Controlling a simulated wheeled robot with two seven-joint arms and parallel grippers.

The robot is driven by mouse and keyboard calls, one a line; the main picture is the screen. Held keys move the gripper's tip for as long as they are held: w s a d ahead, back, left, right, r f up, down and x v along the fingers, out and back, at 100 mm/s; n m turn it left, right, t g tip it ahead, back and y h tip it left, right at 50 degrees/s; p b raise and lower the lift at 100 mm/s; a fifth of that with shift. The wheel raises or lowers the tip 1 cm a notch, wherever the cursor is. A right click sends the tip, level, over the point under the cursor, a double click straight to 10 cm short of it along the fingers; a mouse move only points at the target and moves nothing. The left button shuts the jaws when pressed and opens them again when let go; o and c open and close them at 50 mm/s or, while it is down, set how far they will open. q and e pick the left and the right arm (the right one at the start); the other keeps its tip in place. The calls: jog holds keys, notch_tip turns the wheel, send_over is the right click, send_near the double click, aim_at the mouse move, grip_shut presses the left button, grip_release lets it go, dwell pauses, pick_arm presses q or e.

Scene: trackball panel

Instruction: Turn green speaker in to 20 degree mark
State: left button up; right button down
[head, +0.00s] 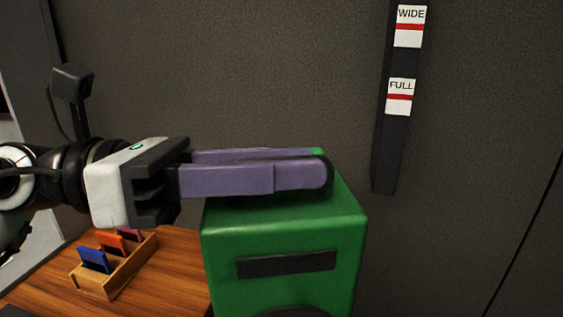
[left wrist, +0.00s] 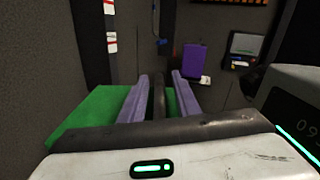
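The green speaker (head: 340,222) stands at the lower middle of the head view. It has a dark slot on its front, and the picture edge cuts off its lower part. Its green top (left wrist: 90,112) shows at the left in the left wrist view. My left gripper (head: 300,170), with purple fingers, lies level just over the speaker's top. In the left wrist view its fingers (left wrist: 160,78) are apart, on either side of a dark upright bar (left wrist: 157,100), with green showing between bar and right finger. No 20 degree mark is visible. My right gripper is out of view.
A dark wall strip (head: 384,150) carries WIDE (head: 409,30) and FULL (head: 400,95) labels. A wooden holder (head: 122,276) with coloured cards sits on the wooden table (head: 178,270), left of the speaker. A purple block (left wrist: 193,60) shows farther back in the left wrist view.

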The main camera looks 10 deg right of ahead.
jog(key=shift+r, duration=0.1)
